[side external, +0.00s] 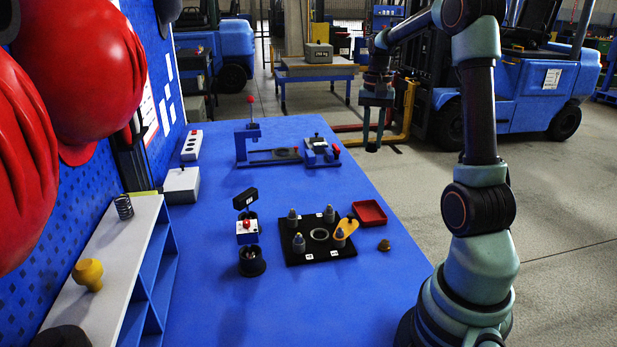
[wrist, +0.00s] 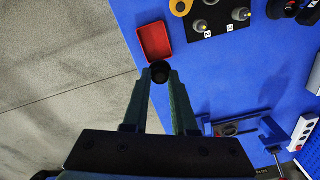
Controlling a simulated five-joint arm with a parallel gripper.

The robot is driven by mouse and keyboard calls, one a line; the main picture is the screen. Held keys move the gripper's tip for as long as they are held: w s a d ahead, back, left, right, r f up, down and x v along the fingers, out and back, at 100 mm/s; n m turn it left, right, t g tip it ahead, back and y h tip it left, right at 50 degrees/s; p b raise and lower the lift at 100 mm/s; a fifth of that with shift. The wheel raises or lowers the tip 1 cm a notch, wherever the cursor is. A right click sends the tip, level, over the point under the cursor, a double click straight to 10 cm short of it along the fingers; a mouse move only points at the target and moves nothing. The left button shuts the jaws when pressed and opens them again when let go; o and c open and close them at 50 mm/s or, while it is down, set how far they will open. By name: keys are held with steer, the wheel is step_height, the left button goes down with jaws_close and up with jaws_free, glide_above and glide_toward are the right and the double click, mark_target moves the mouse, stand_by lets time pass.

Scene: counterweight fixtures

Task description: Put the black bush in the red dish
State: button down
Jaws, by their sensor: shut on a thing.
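My gripper (side external: 373,144) is shut on the black bush (side external: 372,149), up in the air above the far right side of the blue table. In the wrist view the bush (wrist: 160,74) sits between the fingertips (wrist: 160,80), its round end showing. The red dish (side external: 369,214) lies on the blue table to the right of a black plate, and looks empty. In the wrist view the dish (wrist: 154,40) appears just beyond the bush, which overlaps its near edge in the picture.
The black plate (side external: 300,257) carries several grey pegs and a yellow link (side external: 346,229). A small brown part (side external: 384,245) lies near the dish. A stand with a black base (side external: 252,266) is left of the plate. Blue clamping fixtures (side external: 250,147) stand at the back.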

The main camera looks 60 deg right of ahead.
steer(key=d+f, duration=0.1)
glide_above(369, 215)
step_height(369, 215, down, 15)
steer(key=shift+r, duration=0.15)
steer(key=shift+w+f, duration=0.1)
steer(key=shift+f, duration=2.1)
steer(key=shift+f, duration=0.15)
steer(key=c, duration=1)
jaws_free()
